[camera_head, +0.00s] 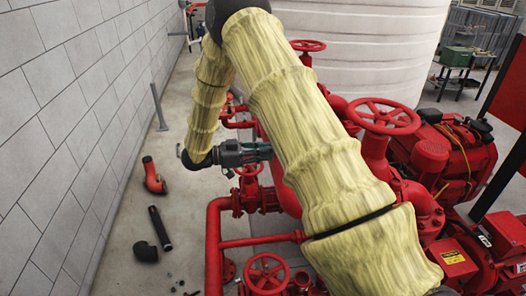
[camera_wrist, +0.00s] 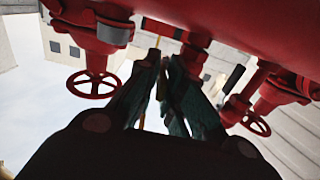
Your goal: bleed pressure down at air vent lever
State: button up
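My gripper (camera_head: 262,152) is beside the red pipework in the head view, left of my sleeved forearm. Its tips point right, and the forearm hides what is just beyond them. In the wrist view my gripper (camera_wrist: 163,62) has its dark green fingers angled together under a large red pipe (camera_wrist: 230,30). A narrow gap shows between the fingers, with a thin yellowish strip (camera_wrist: 162,84) seen in it. I cannot tell whether that strip is a lever, or whether the fingers touch it. No air vent lever can be clearly made out.
Red handwheels (camera_head: 388,116) (camera_head: 267,273) stand close around the arm. In the wrist view, handwheels are left (camera_wrist: 93,84) and right (camera_wrist: 256,123) of the fingers. A white tank (camera_head: 365,45) stands behind. Loose pipe pieces (camera_head: 160,228) lie on the floor by the block wall (camera_head: 60,110).

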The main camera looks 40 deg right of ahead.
jog(key=shift+s+d, duration=0.2)
jog(key=shift+d, duration=0.1)
jog(key=v, duration=1.2)
jog(key=shift+s+d, duration=0.15)
jog(key=shift+s, duration=0.05)
